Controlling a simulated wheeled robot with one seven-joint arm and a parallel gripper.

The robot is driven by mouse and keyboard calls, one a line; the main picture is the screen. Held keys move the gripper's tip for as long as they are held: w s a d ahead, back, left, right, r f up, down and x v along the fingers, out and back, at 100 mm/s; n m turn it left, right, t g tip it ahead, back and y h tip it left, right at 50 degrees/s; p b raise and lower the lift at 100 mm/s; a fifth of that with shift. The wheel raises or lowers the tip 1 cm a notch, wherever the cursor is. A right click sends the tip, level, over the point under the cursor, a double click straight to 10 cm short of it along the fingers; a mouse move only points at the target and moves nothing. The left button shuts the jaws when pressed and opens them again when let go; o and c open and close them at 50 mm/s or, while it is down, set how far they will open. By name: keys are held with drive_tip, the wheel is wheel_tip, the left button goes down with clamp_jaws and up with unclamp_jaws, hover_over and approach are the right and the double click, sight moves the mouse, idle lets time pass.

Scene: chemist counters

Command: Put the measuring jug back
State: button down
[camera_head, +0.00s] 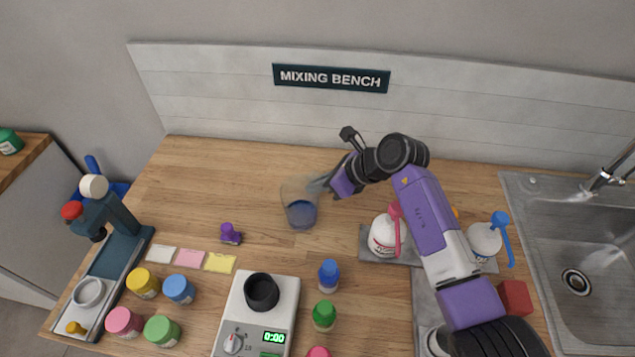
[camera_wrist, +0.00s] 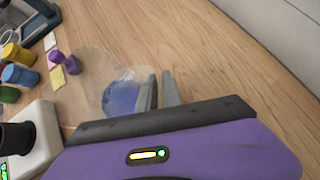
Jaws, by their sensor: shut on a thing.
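The measuring jug (camera_head: 300,208) is a clear vessel with blue liquid in its lower part. In the head view it is at the middle of the wooden bench; I cannot tell whether its base touches the wood. My gripper (camera_head: 322,184) is at the jug's right side, at its rim or handle. In the wrist view the jug (camera_wrist: 121,96) is just left of the gripper fingers (camera_wrist: 158,92), which are close together with a narrow gap. The part they grip is hard to make out because it is clear.
A white scale (camera_head: 284,312) with a black cup (camera_head: 262,291) stands in front. Coloured jars, small bottles and sticky notes (camera_head: 190,257) lie to the left and front. White spray-like containers (camera_head: 383,236) stand on a grey tray at right, before the sink (camera_head: 590,260). The back left bench is clear.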

drive_tip(key=c, duration=1.5)
unclamp_jaws()
drive_tip(key=shift+r, duration=0.1)
drive_tip(key=b+v, duration=0.1)
drive_tip(key=v, duration=1.1)
